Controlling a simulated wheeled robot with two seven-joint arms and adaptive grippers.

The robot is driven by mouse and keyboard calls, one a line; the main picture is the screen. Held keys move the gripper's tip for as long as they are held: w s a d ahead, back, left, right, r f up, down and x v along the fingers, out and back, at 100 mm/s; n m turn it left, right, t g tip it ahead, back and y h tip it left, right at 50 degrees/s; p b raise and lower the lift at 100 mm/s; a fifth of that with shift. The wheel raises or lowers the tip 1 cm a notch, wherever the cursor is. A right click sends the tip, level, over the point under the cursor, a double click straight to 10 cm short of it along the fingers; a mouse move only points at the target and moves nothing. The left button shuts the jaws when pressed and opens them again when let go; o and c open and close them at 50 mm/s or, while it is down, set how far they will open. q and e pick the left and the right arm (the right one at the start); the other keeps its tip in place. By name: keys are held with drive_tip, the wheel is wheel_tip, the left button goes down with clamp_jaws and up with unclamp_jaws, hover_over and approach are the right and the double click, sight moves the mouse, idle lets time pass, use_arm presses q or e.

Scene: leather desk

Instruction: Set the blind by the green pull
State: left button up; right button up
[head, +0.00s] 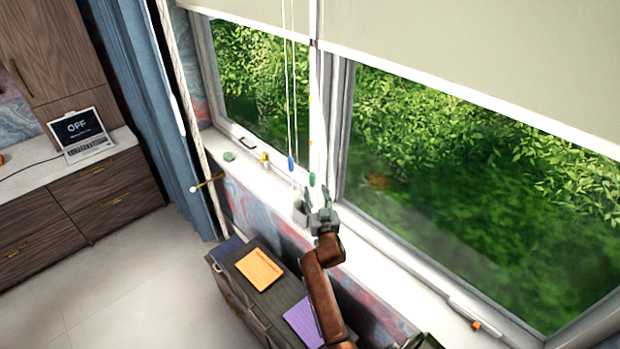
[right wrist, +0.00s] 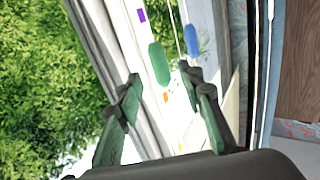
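The green pull (head: 312,179) hangs on a cord in front of the window post, beside a blue pull (head: 291,163) to its left. Two pale blinds are partly lowered: a wide one (head: 480,60) on the right and a narrower one (head: 262,12) on the left. My right gripper (head: 317,196) is just below the green pull, fingers apart and empty. In the right wrist view, the green pull (right wrist: 159,63) shows between and beyond the open fingers (right wrist: 161,84), with the blue pull (right wrist: 192,40) to its right. My left gripper is not in view.
Small items, including a yellow one (head: 264,158) and a green one (head: 229,156), sit on the white sill (head: 380,262). A dark cabinet with an orange notepad (head: 259,269) and purple paper (head: 302,322) stands below. A blue curtain (head: 150,110) and laptop (head: 82,134) are left.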

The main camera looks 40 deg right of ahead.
sight(313, 182)
drive_tip(key=shift+p+x, duration=0.45)
drive_tip(key=shift+x, duration=3.15)
drive_tip(key=shift+c, duration=0.4)
clamp_jaws()
